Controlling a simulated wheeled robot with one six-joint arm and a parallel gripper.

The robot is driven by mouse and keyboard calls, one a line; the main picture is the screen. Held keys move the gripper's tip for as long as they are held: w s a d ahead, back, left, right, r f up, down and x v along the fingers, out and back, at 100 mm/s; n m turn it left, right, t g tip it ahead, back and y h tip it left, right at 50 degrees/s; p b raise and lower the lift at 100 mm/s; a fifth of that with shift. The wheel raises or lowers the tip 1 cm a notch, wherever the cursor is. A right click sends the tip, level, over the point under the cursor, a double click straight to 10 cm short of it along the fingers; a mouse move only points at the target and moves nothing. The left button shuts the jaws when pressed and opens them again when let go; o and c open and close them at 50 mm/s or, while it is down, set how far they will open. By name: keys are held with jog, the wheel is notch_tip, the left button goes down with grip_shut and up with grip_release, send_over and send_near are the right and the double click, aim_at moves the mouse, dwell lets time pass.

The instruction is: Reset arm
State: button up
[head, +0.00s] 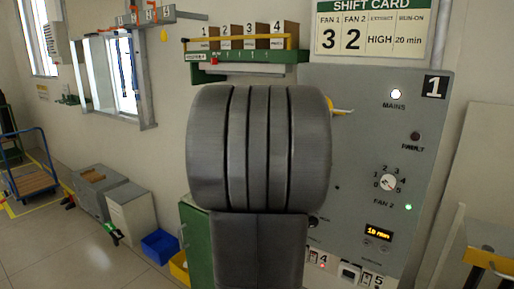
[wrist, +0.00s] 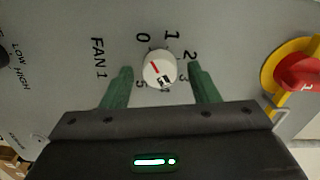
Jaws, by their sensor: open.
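My gripper (wrist: 160,68) shows in the wrist view with its two green fingers apart. The white FAN 1 knob (wrist: 160,70) lies between the fingers in the picture, with a gap on each side. The knob has a red mark toward its upper left; I cannot tell exactly which number it points to. Numbers ring the knob on the grey panel (wrist: 235,55). In the head view my own grey arm hides the panel's left part, and my fingers are not visible there.
A red and yellow switch (wrist: 300,75) is right of my fingers in the wrist view. The panel's FAN 2 knob (head: 389,183), lit display (head: 379,232) and shift card (head: 372,30) show right of my arm. A shelf of numbered slots (head: 247,55) is behind it.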

jog(key=b+v, duration=0.2)
jog(key=v, duration=1.2)
jog(key=w+d+m, duration=0.3)
jog(key=w+m, duration=0.3)
jog(key=m, duration=0.3)
jog(key=w+d+m+b, duration=0.1)
jog(key=w+d+m, duration=0.3)
jog(key=m, duration=0.4)
jog(key=shift+w+d+m, duration=0.35)
jog(key=shift+w+m, duration=0.05)
jog(key=shift+w, duration=0.45)
jog(key=shift+f, duration=0.1)
